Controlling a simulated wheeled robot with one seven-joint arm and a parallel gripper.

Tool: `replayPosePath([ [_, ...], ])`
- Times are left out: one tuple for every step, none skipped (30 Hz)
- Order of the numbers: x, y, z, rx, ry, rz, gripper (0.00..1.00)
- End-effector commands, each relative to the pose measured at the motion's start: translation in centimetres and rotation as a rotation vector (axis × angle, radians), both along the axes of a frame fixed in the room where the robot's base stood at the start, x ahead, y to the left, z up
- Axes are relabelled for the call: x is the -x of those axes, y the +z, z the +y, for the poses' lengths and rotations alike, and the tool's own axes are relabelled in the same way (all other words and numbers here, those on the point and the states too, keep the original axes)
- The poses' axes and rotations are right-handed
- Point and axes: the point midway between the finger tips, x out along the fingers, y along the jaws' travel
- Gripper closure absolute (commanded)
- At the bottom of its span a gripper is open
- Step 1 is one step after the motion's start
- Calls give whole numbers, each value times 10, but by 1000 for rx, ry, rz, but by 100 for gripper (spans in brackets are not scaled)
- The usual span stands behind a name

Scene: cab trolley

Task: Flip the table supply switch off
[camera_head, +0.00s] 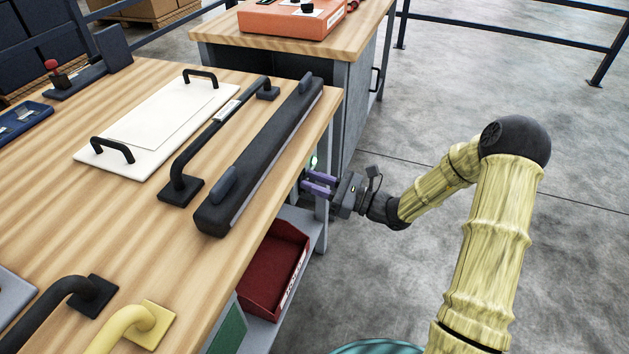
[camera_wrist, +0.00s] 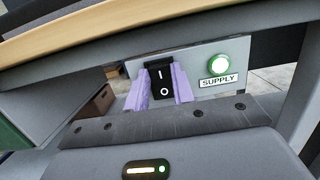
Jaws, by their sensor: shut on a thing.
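The table supply switch (camera_wrist: 159,78) is a black rocker marked I above O, on a grey plate under the wooden table top in the wrist view. A white SUPPLY label (camera_wrist: 219,80) and a lit green lamp (camera_wrist: 219,65) sit to its right on the plate. My gripper (camera_head: 311,182) is at the table's right side, below the top edge. Its purple fingers are shut on the switch, one on each side, in the wrist view (camera_wrist: 161,88). Which way the rocker is tipped I cannot tell. In the head view the switch is hidden; a green glow shows beside the fingers.
A red bin (camera_head: 275,268) sits on a shelf under the table, below my gripper. A long black bar (camera_head: 262,155), a black handle rail and a white panel (camera_head: 155,125) lie on top. A second bench (camera_head: 290,50) stands behind. The floor at right is clear.

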Motion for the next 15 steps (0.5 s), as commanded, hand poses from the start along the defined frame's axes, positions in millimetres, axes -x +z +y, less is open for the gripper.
replayPosePath([
  [0, -3, -1, -28, 0, -5, 98],
  [0, -3, -1, -44, 0, -11, 98],
  [0, -3, -1, -65, 0, -18, 98],
  [0, -4, -1, -79, 0, -23, 98],
  [1, -4, -1, -94, 0, -29, 98],
  [1, -4, -1, -113, 0, -37, 98],
  [1, -5, -1, -128, 0, -41, 98],
  [1, -6, -2, -142, 0, -47, 98],
  [1, -6, -2, -160, -1, -53, 98],
  [1, -6, -2, -174, -1, -59, 98],
  [1, -7, -1, -189, -1, -63, 98],
  [1, -7, -1, -205, 0, -70, 98],
  [1, -8, -1, -215, 0, -73, 98],
  [1, -8, -2, -225, -1, -78, 98],
  [1, -8, -2, -235, -1, -83, 98],
])
